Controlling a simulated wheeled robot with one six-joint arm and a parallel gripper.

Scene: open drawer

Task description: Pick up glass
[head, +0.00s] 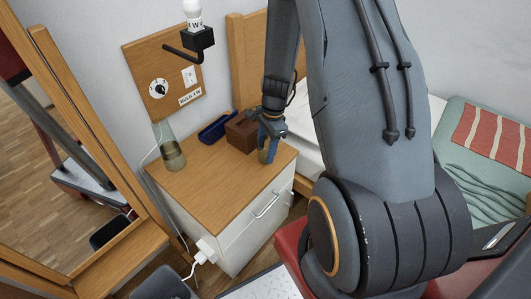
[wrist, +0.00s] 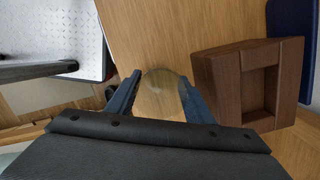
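A clear glass (wrist: 160,95) stands between the two blue fingers of my gripper (wrist: 160,80) in the wrist view. Its edges come right up to both fingers, but I cannot tell whether they press on it. In the head view, my gripper (head: 268,143) points down over the front right part of the wooden nightstand top (head: 215,178). The glass shows there as a small yellowish patch (head: 263,156), mostly hidden by the fingers. I cannot tell whether it rests on the wood or is lifted.
A brown wooden box (head: 240,131) stands close beside my gripper, with a dark blue tray (head: 217,127) beyond it. A tall glass vessel with a dark greenish bottom (head: 170,152) stands at the left. The middle of the top is clear. A bed (head: 490,150) lies to the right.

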